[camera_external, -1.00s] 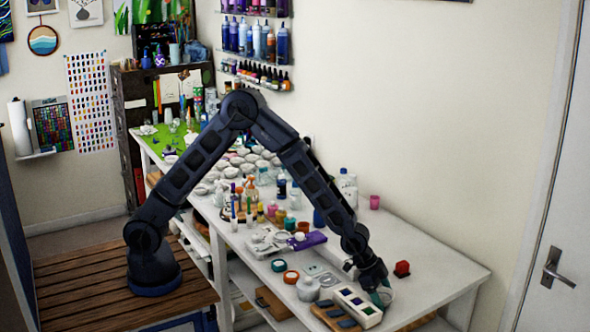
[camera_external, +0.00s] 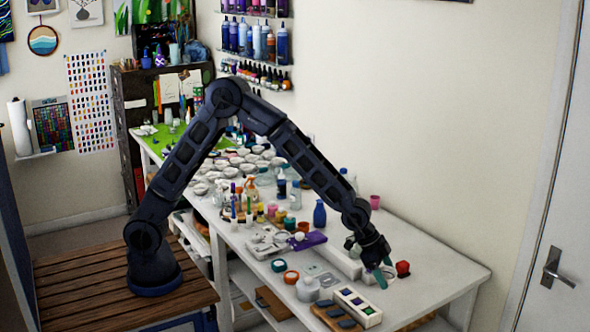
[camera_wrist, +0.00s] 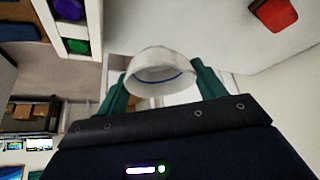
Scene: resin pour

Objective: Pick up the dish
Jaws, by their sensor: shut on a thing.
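The dish (camera_wrist: 162,72) is a small white, round, shallow vessel with a thin blue line inside. In the wrist view it sits between the two green fingers of my gripper (camera_wrist: 160,84), which is shut on it. In the external view my gripper (camera_external: 383,276) is over the near right part of the table, just left of a red object. The dish is mostly hidden there by the fingers, and its height above the table is hard to tell.
The red object (camera_external: 403,268) is close to the right of my gripper; it also shows in the wrist view (camera_wrist: 274,12). A white tray with coloured squares (camera_external: 344,291) lies in front. A blue bottle (camera_external: 319,214) and pink cup (camera_external: 375,202) stand behind. The table's right end (camera_external: 450,275) is clear.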

